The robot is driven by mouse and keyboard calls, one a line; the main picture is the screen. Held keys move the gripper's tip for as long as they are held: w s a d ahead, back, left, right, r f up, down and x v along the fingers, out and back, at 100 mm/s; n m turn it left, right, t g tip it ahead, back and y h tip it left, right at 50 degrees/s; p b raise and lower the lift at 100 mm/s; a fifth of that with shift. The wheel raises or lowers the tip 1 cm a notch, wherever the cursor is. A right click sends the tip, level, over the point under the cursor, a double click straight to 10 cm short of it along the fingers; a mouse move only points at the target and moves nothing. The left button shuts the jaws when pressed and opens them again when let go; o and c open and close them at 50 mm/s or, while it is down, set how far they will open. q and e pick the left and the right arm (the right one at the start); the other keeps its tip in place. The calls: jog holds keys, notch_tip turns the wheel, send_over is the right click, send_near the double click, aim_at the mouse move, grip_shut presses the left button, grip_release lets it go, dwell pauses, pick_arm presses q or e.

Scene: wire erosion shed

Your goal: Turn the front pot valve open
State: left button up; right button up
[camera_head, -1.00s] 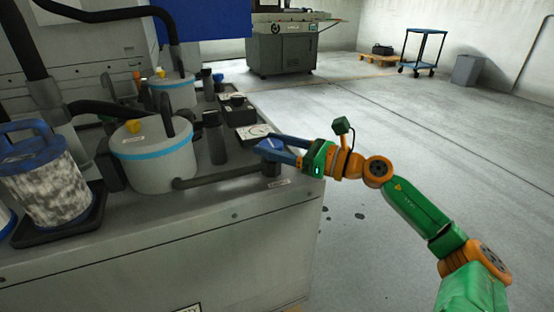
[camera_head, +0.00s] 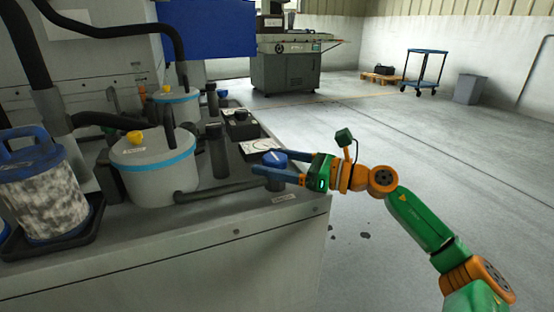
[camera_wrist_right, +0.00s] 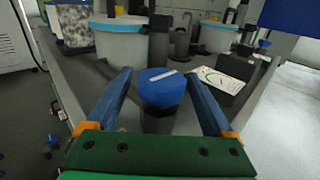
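The front pot valve has a blue knob (camera_head: 275,158) on a dark body at the end of the dark pipe from the front pot (camera_head: 150,172). In the right wrist view the knob (camera_wrist_right: 162,88) is faceted, with a white mark lying roughly crosswise, slightly tilted. My right gripper (camera_head: 262,163) is open, with its two blue fingers on either side of the knob. In the wrist view a gap shows between the knob and each finger of the gripper (camera_wrist_right: 158,76); contact is not visible. My left gripper is out of view.
A dark cylinder (camera_head: 217,152) and a white-faced gauge block (camera_head: 262,146) stand behind the valve. A second pot (camera_head: 177,106) is farther back. A blue-lidded canister (camera_head: 45,190) sits in a black tray at left. Open floor lies right of the bench edge.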

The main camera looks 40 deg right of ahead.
aim_at(286, 163)
jog(key=shift+w, duration=0.15)
jog(key=shift+r, duration=0.15)
jog(key=shift+s+d, duration=0.2)
jog(key=shift+s, duration=0.15)
jog(key=v, duration=0.5)
jog(key=shift+s+d, duration=0.1)
jog(key=shift+s, duration=0.15)
jog(key=shift+s+d, duration=0.25)
jog(key=shift+s, duration=0.2)
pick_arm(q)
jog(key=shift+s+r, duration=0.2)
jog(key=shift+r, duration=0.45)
